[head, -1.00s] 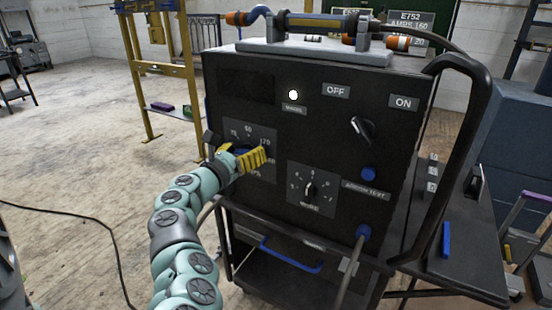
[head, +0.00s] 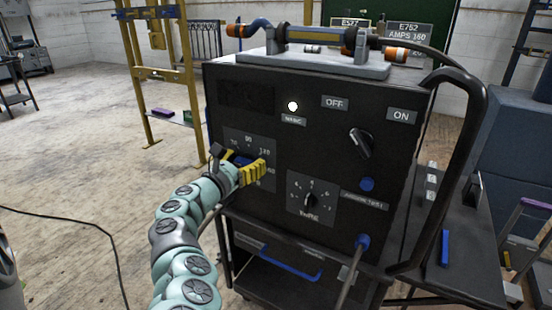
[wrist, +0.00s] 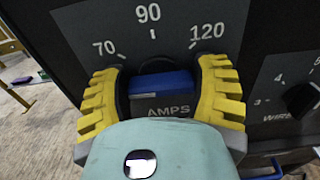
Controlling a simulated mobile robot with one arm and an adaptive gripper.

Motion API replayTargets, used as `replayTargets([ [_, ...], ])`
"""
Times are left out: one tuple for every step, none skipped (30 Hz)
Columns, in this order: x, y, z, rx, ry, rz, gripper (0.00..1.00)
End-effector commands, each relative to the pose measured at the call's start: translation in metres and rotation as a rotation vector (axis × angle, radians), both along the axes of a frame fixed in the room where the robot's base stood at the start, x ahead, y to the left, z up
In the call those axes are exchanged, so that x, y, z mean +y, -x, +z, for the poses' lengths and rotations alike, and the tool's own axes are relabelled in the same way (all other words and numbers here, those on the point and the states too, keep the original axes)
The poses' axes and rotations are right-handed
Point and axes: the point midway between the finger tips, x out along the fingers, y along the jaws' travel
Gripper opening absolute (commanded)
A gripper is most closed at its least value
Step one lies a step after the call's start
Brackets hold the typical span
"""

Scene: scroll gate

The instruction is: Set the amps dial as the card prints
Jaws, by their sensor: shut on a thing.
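The amps dial has a blue knob (wrist: 162,82) on a dark plate with 70, 90 and 120 printed above it and AMPS below, in the wrist view. My gripper (wrist: 162,88) has its yellow ridged fingers on either side of the knob, shut on it. Its pointer is hidden, so I cannot tell the setting. In the head view my gripper (head: 247,170) covers much of the dial plate (head: 249,140). The card (head: 408,38) behind the machine reads E752, AMPS 160; its lower line is partly hidden. A second card (head: 351,23), E527, is mostly hidden.
The black welder cabinet (head: 290,150) carries a smaller wire dial (head: 311,200), an OFF/ON switch (head: 361,141) and a lit white lamp (head: 293,106). A black bar handle (head: 464,140) stands at its right. Open floor (head: 90,170) lies to the left.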

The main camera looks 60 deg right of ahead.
Motion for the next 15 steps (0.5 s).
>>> replayTargets([
  [0.0001, -0.0004, 0.0048, -0.032, 0.006, 0.000, 0.29],
  [0.0000, -0.0002, 0.0045, -0.057, 0.004, 0.000, 0.29],
  [0.0000, 0.0001, 0.0038, -0.094, 0.000, 0.000, 0.29],
  [-0.0001, 0.0003, 0.0034, -0.123, -0.003, -0.001, 0.29],
  [0.0000, 0.0003, 0.0032, -0.152, -0.005, 0.000, 0.29],
  [-0.0001, 0.0003, 0.0031, -0.191, -0.007, 0.000, 0.29],
  [-0.0002, 0.0006, 0.0030, -0.220, -0.008, 0.000, 0.29],
  [-0.0004, 0.0008, 0.0028, -0.250, -0.011, 0.000, 0.29],
  [-0.0005, 0.0012, 0.0026, -0.288, -0.014, 0.000, 0.29],
  [-0.0005, 0.0014, 0.0024, -0.317, -0.016, 0.000, 0.29],
  [-0.0005, 0.0018, 0.0022, -0.346, -0.017, 0.000, 0.29],
  [-0.0006, 0.0020, 0.0021, -0.384, -0.020, 0.000, 0.29],
  [-0.0006, 0.0021, 0.0018, -0.413, -0.022, 0.000, 0.29],
  [-0.0006, 0.0022, 0.0016, -0.440, -0.025, 0.001, 0.29],
  [-0.0006, 0.0025, 0.0012, -0.479, -0.029, 0.001, 0.29],
])
